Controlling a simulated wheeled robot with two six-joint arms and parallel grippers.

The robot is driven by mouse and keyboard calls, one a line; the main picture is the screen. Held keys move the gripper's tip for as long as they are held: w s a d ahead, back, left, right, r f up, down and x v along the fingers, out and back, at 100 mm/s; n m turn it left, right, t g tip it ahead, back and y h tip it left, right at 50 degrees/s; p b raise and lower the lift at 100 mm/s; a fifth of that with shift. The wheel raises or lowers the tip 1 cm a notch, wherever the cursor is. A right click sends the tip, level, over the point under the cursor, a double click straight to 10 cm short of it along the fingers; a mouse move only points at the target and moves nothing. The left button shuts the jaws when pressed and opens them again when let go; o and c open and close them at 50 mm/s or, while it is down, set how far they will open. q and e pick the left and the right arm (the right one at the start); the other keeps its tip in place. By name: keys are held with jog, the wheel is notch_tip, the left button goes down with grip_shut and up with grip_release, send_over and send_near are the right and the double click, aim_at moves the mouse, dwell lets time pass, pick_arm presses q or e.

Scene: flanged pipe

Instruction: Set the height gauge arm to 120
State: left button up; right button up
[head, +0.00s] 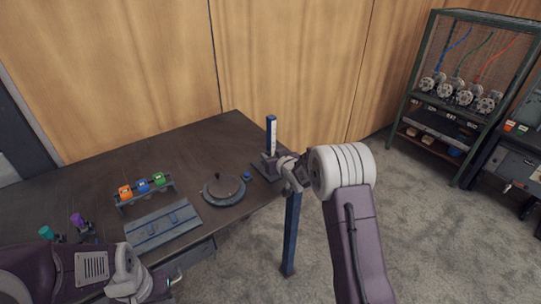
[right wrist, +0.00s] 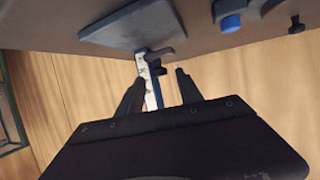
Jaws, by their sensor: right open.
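The height gauge is a blue post with a white scale strip (head: 271,137) standing upright at the table's right end. In the right wrist view its scale (right wrist: 149,92) appears between my finger outlines, closer to the left finger, with a grey base plate (right wrist: 128,27) and a dark gauge arm (right wrist: 157,58) on the post. I cannot read the scale. My right gripper (head: 271,161) is at the gauge, its fingers open and empty in the wrist view (right wrist: 160,80); contact is unclear. My left gripper (head: 170,282) is low at the left front, its jaws too unclear to judge.
On the dark table (head: 180,153) are a flanged disc (head: 224,190), a blue cap (head: 247,176), a rack of coloured blocks (head: 145,188) and a grey plate (head: 163,227). A wire-mesh shelf (head: 437,123) stands at right. The table's back middle is clear.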

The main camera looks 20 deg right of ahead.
jog(key=shift+x, duration=0.9)
jog(key=shift+a, duration=0.1)
jog(key=shift+c, duration=0.3)
jog(key=shift+s, duration=0.1)
grip_shut()
jog(key=shift+r, duration=0.1)
